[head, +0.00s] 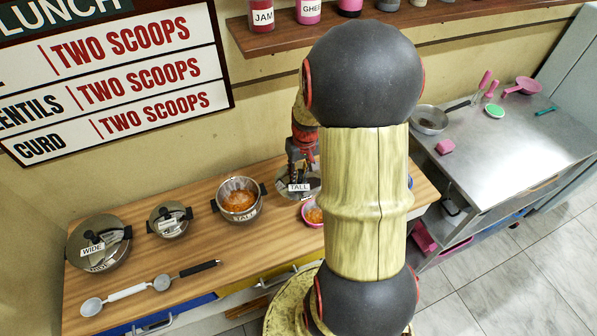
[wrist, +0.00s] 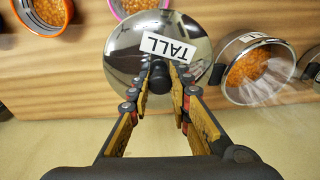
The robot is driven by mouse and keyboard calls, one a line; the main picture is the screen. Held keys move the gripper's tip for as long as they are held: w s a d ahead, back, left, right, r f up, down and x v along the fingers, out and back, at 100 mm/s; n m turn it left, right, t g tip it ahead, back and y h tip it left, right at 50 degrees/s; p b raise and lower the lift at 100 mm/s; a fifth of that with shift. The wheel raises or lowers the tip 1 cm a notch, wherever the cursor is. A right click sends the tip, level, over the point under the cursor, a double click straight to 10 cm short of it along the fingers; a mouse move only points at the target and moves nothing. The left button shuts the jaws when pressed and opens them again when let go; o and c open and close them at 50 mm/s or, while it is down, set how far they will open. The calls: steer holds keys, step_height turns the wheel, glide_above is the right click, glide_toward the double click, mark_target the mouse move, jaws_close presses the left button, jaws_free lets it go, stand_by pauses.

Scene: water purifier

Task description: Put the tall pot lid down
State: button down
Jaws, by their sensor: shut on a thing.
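The tall pot lid (wrist: 130,45) is a shiny steel disc with a white "TALL" label. My gripper (wrist: 160,77) is shut on its dark knob. In the head view the lid (head: 312,186) shows under my gripper (head: 299,172), right of the tall pot and partly hidden by my arm. I cannot tell whether it touches the counter. The tall pot (head: 239,216) stands uncovered, with orange food inside. In the wrist view the pot (wrist: 233,92) is right of the lid, apart from it.
A pink bowl (head: 304,217) of orange food sits close to the lid. An orange-rimmed bowl (wrist: 20,12) shows in the wrist view. A small lidded pot (head: 158,228) and a wide lidded pot (head: 82,256) stand left. Two ladles (head: 127,292) lie at the front of the wooden counter (head: 225,250).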

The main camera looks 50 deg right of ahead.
steer(key=w+d+f, duration=0.1)
steer(key=w, duration=0.1)
steer(key=w+d+f+b, duration=0.1)
steer(key=d, duration=0.1)
steer(key=w+d+f, duration=0.1)
steer(key=w+d, duration=0.1)
steer(key=shift+w+f, duration=0.35)
steer(key=shift+f, duration=0.05)
steer(key=w+d+f, duration=0.1)
steer(key=w+f+b, duration=0.1)
steer(key=f, duration=0.1)
steer(key=w+d+f, duration=0.1)
steer(key=f, duration=0.1)
steer(key=shift+w+d, duration=0.1)
steer(key=shift+d, duration=0.25)
steer(key=shift+w+d+f+b, duration=0.2)
steer(key=shift+f+b, duration=0.15)
steer(key=shift+f, duration=0.1)
steer(key=shift+f+b, duration=0.45)
steer(key=shift+f, duration=0.85)
steer(key=shift+f, duration=0.25)
steer(key=c, duration=1.6)
jaws_free()
steer(key=shift+c, duration=0.2)
steer(key=shift+r, duration=0.2)
